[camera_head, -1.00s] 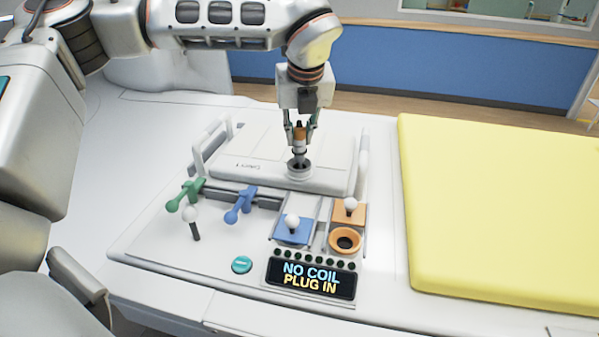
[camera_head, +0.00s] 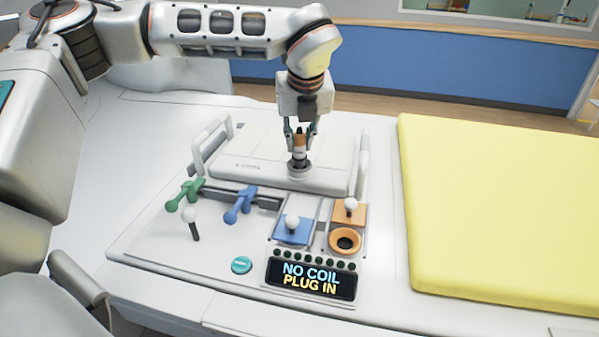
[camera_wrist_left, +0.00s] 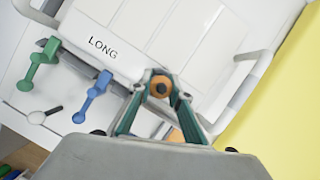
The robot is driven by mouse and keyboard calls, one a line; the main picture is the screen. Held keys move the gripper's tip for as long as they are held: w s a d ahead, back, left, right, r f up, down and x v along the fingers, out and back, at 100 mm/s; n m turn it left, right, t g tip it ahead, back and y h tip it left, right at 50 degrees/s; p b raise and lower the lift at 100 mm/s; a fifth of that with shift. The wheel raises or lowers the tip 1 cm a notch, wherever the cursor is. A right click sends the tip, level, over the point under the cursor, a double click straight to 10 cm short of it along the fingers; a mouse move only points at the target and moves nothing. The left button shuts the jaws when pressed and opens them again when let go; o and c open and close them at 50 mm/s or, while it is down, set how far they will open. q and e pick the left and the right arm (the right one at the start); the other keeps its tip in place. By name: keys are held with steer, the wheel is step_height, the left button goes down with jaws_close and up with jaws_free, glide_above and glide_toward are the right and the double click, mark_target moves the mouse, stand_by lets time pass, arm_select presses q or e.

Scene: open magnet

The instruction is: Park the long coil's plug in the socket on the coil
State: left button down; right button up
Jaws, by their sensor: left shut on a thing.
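The long coil (camera_head: 222,168) is a flat white box with rails at its sides. It lies at the back of the console, and the word LONG shows on it in the left wrist view (camera_wrist_left: 104,47). My left gripper (camera_head: 299,147) is shut on the plug (camera_head: 300,146), which has an orange-brown top and a grey lower part. The plug stands upright at the grey round socket (camera_head: 299,169) on the coil. Its lower end meets the socket; how deep it sits cannot be told. In the wrist view the plug's orange top (camera_wrist_left: 160,88) shows between the fingers. My right gripper is not in view.
In front are a green lever (camera_head: 184,197), a blue lever (camera_head: 241,205), a blue slider plate (camera_head: 290,236), an orange plate (camera_head: 357,215) and an orange ring socket (camera_head: 345,241). A display (camera_head: 310,278) reads NO COIL PLUG IN. A yellow mattress (camera_head: 500,215) lies right.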

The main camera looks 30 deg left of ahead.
arm_select(q)
steer(key=shift+f, duration=0.9)
stand_by(0.3)
steer(key=c, duration=1.8)
jaws_free()
steer(key=v, duration=1.2)
